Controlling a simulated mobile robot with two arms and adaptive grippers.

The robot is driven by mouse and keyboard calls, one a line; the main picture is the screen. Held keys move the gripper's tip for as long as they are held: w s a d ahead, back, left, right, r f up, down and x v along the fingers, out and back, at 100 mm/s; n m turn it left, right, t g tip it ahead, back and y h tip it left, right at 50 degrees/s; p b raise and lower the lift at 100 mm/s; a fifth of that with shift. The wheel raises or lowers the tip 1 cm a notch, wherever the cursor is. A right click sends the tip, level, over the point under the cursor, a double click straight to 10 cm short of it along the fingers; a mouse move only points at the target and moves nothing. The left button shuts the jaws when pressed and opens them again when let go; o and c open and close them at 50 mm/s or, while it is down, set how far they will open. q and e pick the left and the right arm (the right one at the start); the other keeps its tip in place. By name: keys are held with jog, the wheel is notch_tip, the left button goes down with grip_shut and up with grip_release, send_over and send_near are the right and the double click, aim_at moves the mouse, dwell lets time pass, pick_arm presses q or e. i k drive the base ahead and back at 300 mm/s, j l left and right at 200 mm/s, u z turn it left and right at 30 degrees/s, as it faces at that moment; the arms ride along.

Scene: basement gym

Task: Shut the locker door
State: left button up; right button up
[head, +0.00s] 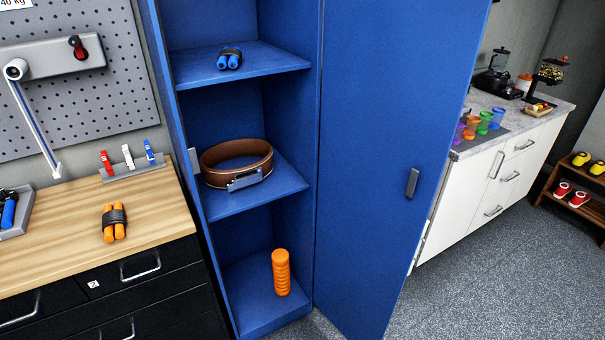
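The blue locker (240,60) stands open in the middle of the head view. Its blue door (375,130) hangs wide open on the right side, with a dark handle (412,183) near its free edge. On the locker's shelves are a blue-handled bundle (229,59) at the top, a brown belt (213,182) with a metal buckle in the middle, and an orange ribbed cylinder (281,272) at the bottom. Neither of my grippers shows in this view.
A wood-topped black drawer bench (60,250) stands left of the locker, holding an orange bundle (114,224) and a clip rack (133,168). A white cabinet (490,185) stands behind the door on the right. A shoe rack (575,205) is at far right. Grey floor (480,290) is clear right of the door.

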aim_at(396, 74)
jog(key=i+l+u, duration=0.2)
jog(key=l+u, duration=0.25)
jog(key=i+l+u, duration=0.1)
jog(key=l+u, duration=0.75)
jog(key=l, duration=0.15)
jog(key=l+u, duration=0.45)
jog(key=k+l, duration=0.1)
jog(key=l, duration=0.45)
jog(key=k+l, duration=0.1)
jog(key=l, duration=0.4)
jog(key=l+u, duration=0.1)
jog(key=l, duration=0.45)
jog(key=k+l, duration=0.2)
jog(key=l, duration=0.3)
jog(key=k+l+u, duration=0.25)
